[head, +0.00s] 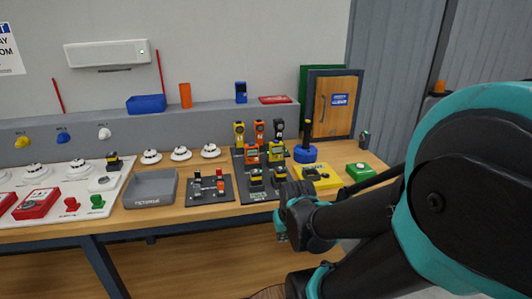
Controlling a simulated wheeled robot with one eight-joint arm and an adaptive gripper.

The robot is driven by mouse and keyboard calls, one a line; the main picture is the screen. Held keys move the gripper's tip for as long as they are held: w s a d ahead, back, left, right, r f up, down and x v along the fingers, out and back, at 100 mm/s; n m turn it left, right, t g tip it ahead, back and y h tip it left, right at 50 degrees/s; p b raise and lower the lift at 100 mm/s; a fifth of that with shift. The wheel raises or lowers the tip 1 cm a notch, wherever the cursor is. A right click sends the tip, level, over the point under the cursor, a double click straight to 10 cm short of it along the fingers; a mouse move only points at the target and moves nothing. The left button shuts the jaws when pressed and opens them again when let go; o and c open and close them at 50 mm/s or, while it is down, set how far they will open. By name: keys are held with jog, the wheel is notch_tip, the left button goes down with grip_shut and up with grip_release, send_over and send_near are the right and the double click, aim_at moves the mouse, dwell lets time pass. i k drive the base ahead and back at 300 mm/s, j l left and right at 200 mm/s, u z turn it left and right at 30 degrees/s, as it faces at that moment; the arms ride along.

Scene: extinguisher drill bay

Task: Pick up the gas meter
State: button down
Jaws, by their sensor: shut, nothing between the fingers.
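Several upright handheld meters stand in a black rack on the bench. They include a yellow one (239,132), an orange one (259,131) and a black one (278,129) at the back. An orange-framed one (252,153) and a yellow one (276,151) stand in front of them. Their labels are too small to read, so I cannot tell which is the gas meter. My gripper (281,232) is small in view at the bench's front edge, below and in front of the rack. It is shut and empty, partly hidden by my arm.
A grey tray (150,203) and a dark mat with small parts (189,202) lie left of the rack. A blue-based post (305,153), a yellow case (323,184) and a green box (362,174) stand to its right. A raised ledge (213,115) runs behind.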

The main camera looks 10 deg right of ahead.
aim_at(276, 150)
jog(key=j+z, duration=0.35)
jog(key=k+j+z, duration=0.15)
jog(key=z, duration=0.25)
jog(key=k+j+z, duration=0.15)
jog(key=z, duration=0.2)
jog(key=j, duration=0.15)
